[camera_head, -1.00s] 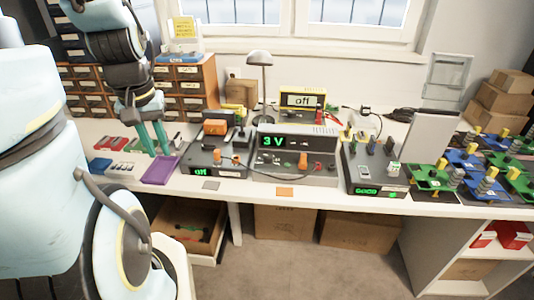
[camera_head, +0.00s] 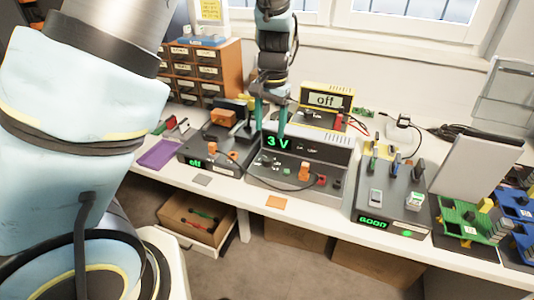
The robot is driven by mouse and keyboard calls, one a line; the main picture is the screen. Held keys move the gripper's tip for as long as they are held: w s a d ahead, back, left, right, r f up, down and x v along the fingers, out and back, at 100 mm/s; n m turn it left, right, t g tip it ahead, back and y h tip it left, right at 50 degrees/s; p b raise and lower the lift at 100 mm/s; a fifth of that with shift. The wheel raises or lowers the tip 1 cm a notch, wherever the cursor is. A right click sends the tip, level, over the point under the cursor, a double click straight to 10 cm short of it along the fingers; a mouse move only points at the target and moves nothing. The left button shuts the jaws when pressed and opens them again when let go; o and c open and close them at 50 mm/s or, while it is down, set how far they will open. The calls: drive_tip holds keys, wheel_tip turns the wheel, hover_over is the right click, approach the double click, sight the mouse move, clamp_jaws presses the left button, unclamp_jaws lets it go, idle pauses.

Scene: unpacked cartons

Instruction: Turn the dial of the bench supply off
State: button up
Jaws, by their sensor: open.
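The bench supply (camera_head: 328,148) is a grey box on the bench with a green "3 V" display. An orange dial (camera_head: 304,171) sits on its front panel, and a dark lead runs in front of it. My gripper (camera_head: 268,130) points down with its two teal fingers apart and nothing visible between them. The fingers are at the left end of the supply's display, to the left of and above the dial. I cannot tell whether they touch the supply.
A yellow meter (camera_head: 326,98) reading "off" stands behind the supply. A dark unit (camera_head: 195,152) reading "off" stands to the left, and a grey unit (camera_head: 398,198) reading "GOOD" to the right.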

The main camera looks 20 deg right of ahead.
sight(267, 158)
drive_tip(key=f, duration=0.5)
drive_tip(key=f+p, duration=0.1)
drive_tip(key=f, duration=0.4)
drive_tip(key=shift+w+a+f, duration=0.2)
clamp_jaws()
